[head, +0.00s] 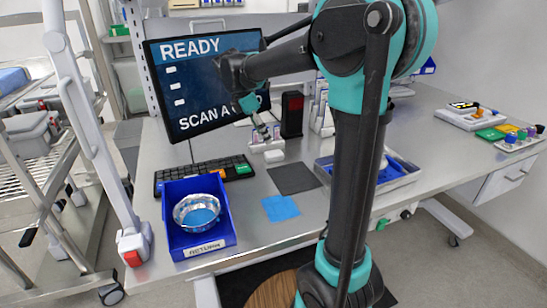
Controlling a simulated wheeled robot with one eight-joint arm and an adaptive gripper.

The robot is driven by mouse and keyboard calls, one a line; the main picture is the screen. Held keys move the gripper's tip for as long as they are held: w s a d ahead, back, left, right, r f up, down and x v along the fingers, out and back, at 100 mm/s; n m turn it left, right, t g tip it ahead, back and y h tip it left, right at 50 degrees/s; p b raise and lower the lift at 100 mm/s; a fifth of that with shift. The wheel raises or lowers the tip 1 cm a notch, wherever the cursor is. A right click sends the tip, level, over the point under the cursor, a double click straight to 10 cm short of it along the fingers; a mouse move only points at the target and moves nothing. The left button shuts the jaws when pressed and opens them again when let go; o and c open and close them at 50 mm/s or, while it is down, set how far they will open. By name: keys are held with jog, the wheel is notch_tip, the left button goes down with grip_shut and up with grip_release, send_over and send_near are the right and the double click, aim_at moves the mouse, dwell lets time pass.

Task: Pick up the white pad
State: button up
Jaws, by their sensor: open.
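A small white pad-like block (274,156) lies on the steel table, left of centre and just behind the dark grey mat. My arm reaches across in front of the monitor. My gripper (264,134) hangs fingers down, above and slightly left of the white block, in front of a small white holder (266,146). The gripper is open and looks empty. It is small in the picture, so its exact height above the table and its gap to the block are hard to tell.
A blue bin (175,238) with a metal bowl (197,207) stands at the front left.

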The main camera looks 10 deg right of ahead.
aim_at(274, 153)
jog(key=x, duration=0.8)
jog(key=shift+w+d+f, duration=0.1)
jog(key=shift+d+f, duration=0.15)
jog(key=shift+f, duration=0.1)
jog(key=c, duration=1)
jog(key=shift+c, duration=0.2)
notch_tip(274, 153, up, 20)
jog(key=shift+o, duration=1.4)
jog(key=c, duration=0.4)
